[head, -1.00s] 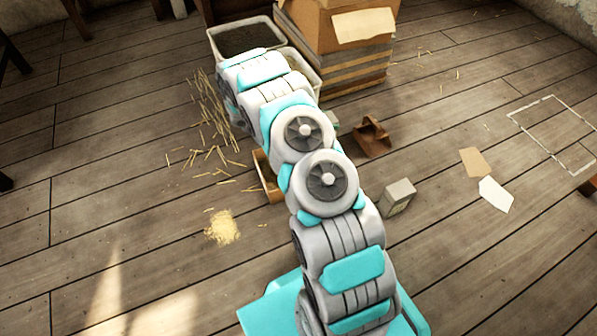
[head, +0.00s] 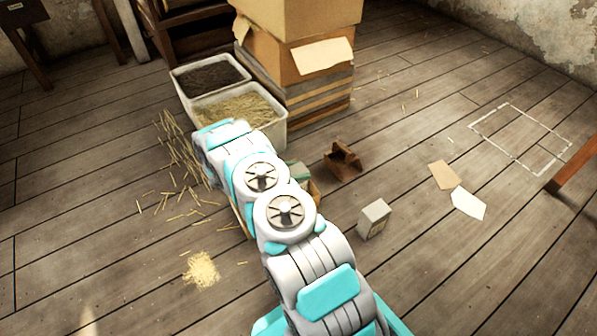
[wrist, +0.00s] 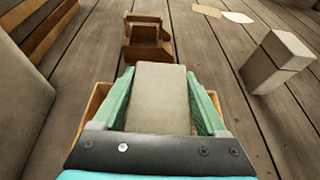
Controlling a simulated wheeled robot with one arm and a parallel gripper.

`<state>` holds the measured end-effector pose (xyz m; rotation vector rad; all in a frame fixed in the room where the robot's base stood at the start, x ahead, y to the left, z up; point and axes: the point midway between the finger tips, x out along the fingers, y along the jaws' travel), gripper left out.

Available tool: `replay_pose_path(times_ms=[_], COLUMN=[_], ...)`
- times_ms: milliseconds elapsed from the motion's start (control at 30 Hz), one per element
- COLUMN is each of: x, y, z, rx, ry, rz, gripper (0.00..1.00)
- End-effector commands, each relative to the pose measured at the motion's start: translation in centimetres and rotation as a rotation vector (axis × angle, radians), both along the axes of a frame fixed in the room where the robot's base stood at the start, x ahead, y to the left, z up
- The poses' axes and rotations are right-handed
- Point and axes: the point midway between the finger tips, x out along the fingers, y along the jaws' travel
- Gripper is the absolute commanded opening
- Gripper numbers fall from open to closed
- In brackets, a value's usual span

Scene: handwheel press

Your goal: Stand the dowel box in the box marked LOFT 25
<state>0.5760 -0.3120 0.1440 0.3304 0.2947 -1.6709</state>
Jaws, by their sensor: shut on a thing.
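My gripper (wrist: 158,76) has its green fingers closed on the two sides of a plain grey-beige box, taken as the dowel box (wrist: 160,92), in the wrist view. No marking is legible on it. Below it, an open tan box (wrist: 92,108) shows on both sides of the fingers. The held box hides most of its inside, so I cannot tell whether the held box touches it. In the head view my arm covers most of the tan box (head: 314,190). I cannot read LOFT 25 on any box.
A small open brown box (head: 342,162) stands just beyond. A grey block-like box (head: 374,218) stands to the right. Grey bins (head: 285,128) and a carton stack (head: 330,85) are behind. Straw and shavings (head: 201,268) lie left.

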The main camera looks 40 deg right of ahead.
Motion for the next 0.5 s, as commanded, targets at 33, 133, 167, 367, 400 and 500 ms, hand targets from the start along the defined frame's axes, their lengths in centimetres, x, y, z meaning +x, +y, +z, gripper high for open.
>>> replay_pose_path(times_ms=[33,133,167,367,400,500], x=[0.04,0.08,0.08,0.06,0.06,0.05], y=[0.00,0.00,-0.01,-0.01,-0.02,0.00], z=[-0.31,-0.36,-0.35,-0.54,-0.69,-0.65], rx=[-0.001,-0.001,-0.001,-0.001,-0.001,-0.001], ry=[-0.001,-0.001,-0.002,-0.001,-0.001,-0.001], rz=[0.001,0.001,0.000,0.001,0.001,0.001], gripper=[0.00,0.00,0.00,0.00,0.00,0.84])
